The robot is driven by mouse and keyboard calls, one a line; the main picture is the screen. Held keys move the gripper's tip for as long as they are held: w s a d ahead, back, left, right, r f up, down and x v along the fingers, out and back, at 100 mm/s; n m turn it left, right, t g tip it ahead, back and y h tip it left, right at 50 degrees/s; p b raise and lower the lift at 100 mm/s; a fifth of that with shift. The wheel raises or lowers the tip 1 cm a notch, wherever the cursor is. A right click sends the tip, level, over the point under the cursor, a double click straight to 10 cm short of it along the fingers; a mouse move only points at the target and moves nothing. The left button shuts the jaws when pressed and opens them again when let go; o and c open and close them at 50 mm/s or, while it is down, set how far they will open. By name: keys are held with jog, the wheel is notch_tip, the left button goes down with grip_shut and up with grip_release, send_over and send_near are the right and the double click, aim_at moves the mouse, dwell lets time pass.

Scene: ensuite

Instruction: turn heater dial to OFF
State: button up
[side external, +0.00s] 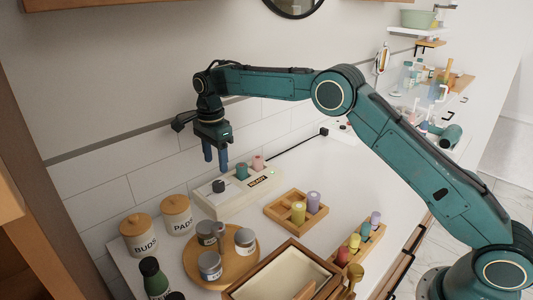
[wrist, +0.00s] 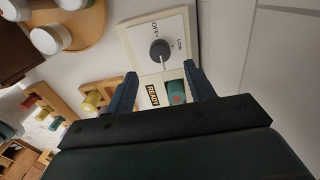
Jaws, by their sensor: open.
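The heater (side external: 235,202) is a white box on the counter by the tiled wall, with a dark round dial (side external: 219,186) at its left end. In the wrist view the dial (wrist: 160,50) sits on a pale plate with OFF and LOW lettering beyond it. Its white pointer line points down in that picture, away from the OFF lettering. My gripper (side external: 215,158) is open and empty, fingers down, above the dial and apart from it. In the wrist view its fingertips (wrist: 160,73) lie either side of the dial's near side.
A round wooden tray (side external: 228,275) with several jars and two canisters (side external: 138,235) stand at the left. A wooden rack (side external: 283,212) sits right; open counter lies beyond.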

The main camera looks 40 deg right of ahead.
aim_at(218, 183)
jog(key=shift+f, duration=3.6)
jog(key=c, duration=1)
